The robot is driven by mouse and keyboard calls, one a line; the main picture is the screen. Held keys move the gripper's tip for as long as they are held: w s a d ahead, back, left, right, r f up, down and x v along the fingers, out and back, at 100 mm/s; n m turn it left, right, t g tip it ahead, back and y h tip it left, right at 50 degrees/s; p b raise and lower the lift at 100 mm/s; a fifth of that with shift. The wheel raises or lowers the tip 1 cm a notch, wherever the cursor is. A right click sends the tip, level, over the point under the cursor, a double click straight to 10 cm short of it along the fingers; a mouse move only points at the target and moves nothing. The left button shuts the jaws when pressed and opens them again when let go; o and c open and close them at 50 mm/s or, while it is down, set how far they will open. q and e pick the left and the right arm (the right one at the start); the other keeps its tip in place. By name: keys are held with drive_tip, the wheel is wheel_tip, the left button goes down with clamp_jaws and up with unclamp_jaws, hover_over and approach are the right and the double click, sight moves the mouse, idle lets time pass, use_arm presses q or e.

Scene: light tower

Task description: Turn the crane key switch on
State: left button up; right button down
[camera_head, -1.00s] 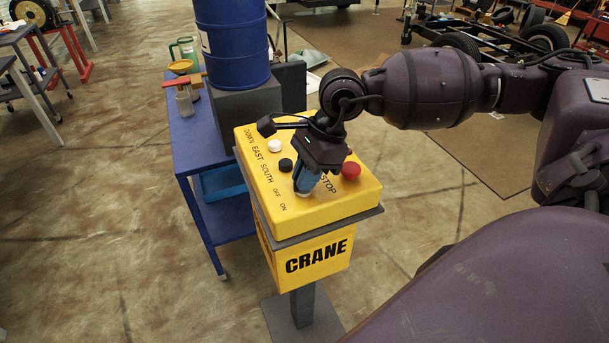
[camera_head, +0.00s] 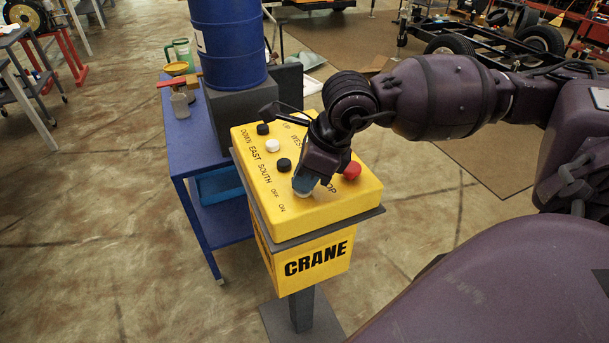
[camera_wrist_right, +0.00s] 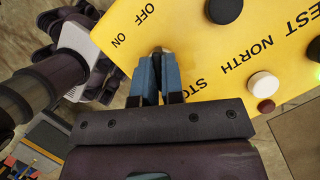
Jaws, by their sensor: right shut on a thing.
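The yellow crane control box (camera_head: 345,205) stands on a post in the middle of the head view, with "CRANE" on its front. My right gripper (camera_head: 304,188) comes down on its top panel beside the "OFF" and "ON" labels. In the right wrist view its blue fingers (camera_wrist_right: 159,68) are shut on the key switch (camera_wrist_right: 160,50), of which only a small grey part shows at the fingertips. The rest of the key switch is hidden by the fingers, so I cannot tell its exact angle. My left gripper is not in view.
A red stop button (camera_head: 352,170) is close to the right of the gripper. Black (camera_head: 284,165) and white (camera_head: 272,146) buttons lie to its upper left. A blue table (camera_head: 205,145) with a blue barrel (camera_head: 228,45) stands just left of the box.

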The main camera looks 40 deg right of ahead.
idle(0.3)
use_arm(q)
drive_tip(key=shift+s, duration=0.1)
use_arm(e)
drive_tip(key=c, duration=1.2)
unclamp_jaws()
drive_tip(key=shift+c, duration=0.2)
use_arm(q)
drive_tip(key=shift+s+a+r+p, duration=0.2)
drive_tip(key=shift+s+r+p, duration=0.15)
drive_tip(key=shift+p, duration=0.5)
use_arm(e)
drive_tip(key=v, duration=1.1)
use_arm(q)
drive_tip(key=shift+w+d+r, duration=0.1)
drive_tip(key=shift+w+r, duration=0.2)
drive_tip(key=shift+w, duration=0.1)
use_arm(e)
drive_tip(key=shift+f, duration=0.1)
drive_tip(key=shift+s, duration=0.1)
